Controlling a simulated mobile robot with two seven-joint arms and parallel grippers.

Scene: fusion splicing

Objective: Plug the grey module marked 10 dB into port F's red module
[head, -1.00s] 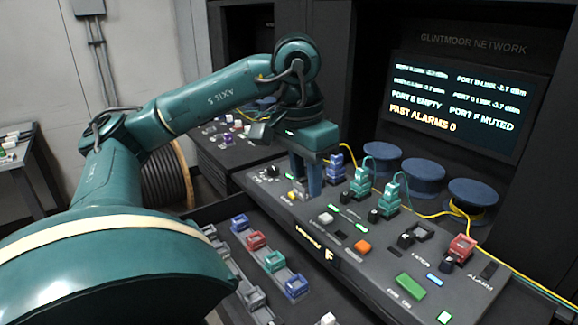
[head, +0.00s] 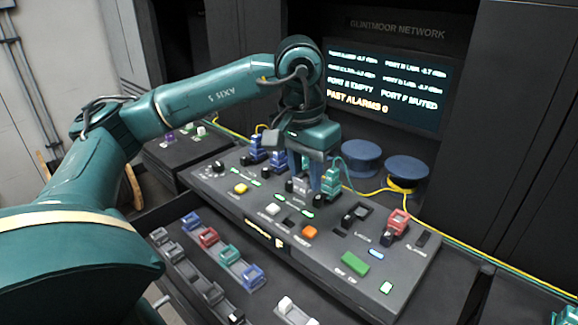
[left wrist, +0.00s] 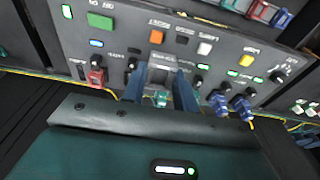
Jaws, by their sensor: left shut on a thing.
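The red module (head: 398,222) stands upright in the port at the right end of the sloped panel; it also shows at the left in the left wrist view (left wrist: 96,77). My left gripper (head: 308,190) is above the middle of the panel, in front of the teal modules and left of the red module. Its two blue fingers (left wrist: 164,88) are shut on a small grey module (head: 299,185), partly hidden by the fingers. In the left wrist view the grey module (left wrist: 157,65) shows between the fingertips. Its marking is not readable. My right gripper is not in view.
A teal module (head: 331,181) stands close beside the gripper. A black empty-looking socket (head: 358,212) lies between it and the red module. Blue modules (head: 257,148) stand at the left. A rail with coloured modules (head: 229,254) lies in front. A yellow cable runs behind the panel.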

